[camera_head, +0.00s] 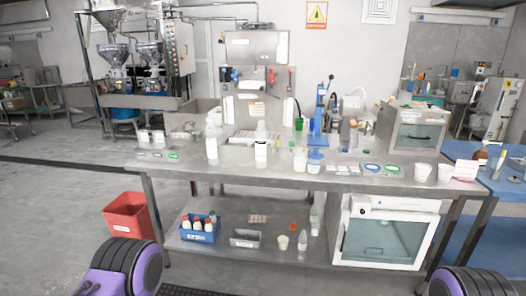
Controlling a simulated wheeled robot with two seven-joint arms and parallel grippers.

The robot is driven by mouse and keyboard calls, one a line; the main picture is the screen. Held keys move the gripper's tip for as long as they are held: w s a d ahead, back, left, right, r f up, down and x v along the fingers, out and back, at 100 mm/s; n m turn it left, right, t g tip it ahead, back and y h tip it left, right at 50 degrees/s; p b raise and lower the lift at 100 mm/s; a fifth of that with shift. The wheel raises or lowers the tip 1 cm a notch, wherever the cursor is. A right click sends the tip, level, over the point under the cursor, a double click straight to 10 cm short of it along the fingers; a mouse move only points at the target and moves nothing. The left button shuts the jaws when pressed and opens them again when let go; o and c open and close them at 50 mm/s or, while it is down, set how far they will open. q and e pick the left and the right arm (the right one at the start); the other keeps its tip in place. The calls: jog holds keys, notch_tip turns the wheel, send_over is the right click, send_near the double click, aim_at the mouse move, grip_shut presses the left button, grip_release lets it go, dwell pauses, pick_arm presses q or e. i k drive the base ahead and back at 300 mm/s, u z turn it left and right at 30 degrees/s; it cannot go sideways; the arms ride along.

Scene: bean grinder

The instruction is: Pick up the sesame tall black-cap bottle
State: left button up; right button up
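Several bottles stand upright on the steel table (330,181). A tall white bottle (212,143) stands left of the middle. Another pale bottle (261,150) with a dark band stands near the middle. A shorter white bottle (299,160) stands to its right. The labels are too small to read, so I cannot tell which one is the sesame bottle, and no black cap shows clearly. Purple and black parts of my arms show at the bottom left and bottom right corners. Neither gripper is in view.
A blue press (318,125) and a glass-fronted steel box (414,130) stand on the table. The lower shelf holds a blue crate (198,236) of bottles, a grey tray (245,238) and a white-framed cabinet (381,236). A red bin (128,216) stands on the floor at left.

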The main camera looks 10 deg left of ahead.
aim_at(261, 133)
jog(key=z, duration=0.8)
jog(key=i, duration=1.6)
jog(key=u, duration=0.3)
